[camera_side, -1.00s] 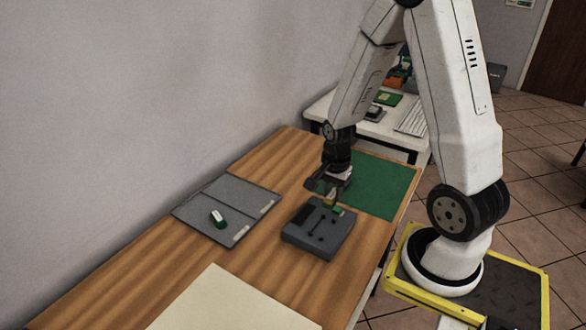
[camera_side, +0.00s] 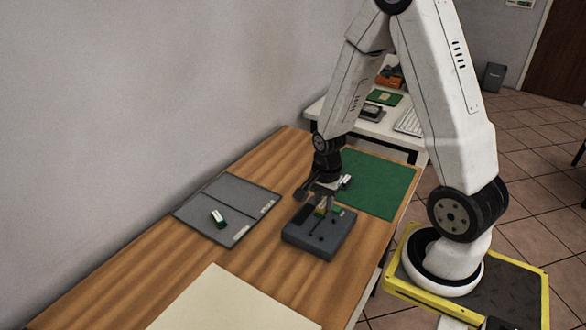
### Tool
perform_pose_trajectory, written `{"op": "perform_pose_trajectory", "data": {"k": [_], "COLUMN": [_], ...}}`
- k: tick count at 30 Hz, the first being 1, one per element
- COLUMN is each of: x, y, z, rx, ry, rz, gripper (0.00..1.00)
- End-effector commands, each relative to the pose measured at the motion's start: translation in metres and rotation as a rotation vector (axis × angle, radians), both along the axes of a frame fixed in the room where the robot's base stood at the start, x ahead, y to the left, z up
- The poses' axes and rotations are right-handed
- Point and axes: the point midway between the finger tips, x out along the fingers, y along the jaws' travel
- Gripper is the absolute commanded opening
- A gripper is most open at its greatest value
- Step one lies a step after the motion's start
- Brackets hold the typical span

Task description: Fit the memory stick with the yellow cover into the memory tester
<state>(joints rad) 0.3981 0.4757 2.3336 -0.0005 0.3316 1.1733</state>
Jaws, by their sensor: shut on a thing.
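My gripper (camera_side: 322,206) points down over the back part of the memory tester (camera_side: 318,238), a dark grey box on the wooden table. It is shut on the memory stick with the yellow cover (camera_side: 320,211), of which only a small yellow part shows between the fingers. The stick is at or just above the tester's top. I cannot tell whether it touches the tester or sits in a slot, as the fingers hide most of it.
A green and white stick (camera_side: 218,218) lies on a grey two-part tray (camera_side: 197,212) to the left. A white and purple piece (camera_side: 346,181) is on the green mat (camera_side: 385,190) behind the gripper. A cream sheet (camera_side: 230,305) lies in front.

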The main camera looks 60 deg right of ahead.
Motion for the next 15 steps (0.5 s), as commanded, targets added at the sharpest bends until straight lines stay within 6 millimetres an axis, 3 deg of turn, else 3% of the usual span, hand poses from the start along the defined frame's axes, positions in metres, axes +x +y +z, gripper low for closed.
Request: {"op": "perform_pose_trajectory", "data": {"k": [15], "x": [-0.001], "y": [0.000], "z": [-0.037], "rx": [0.001], "ry": [0.002], "rz": [0.000], "gripper": [0.00]}}
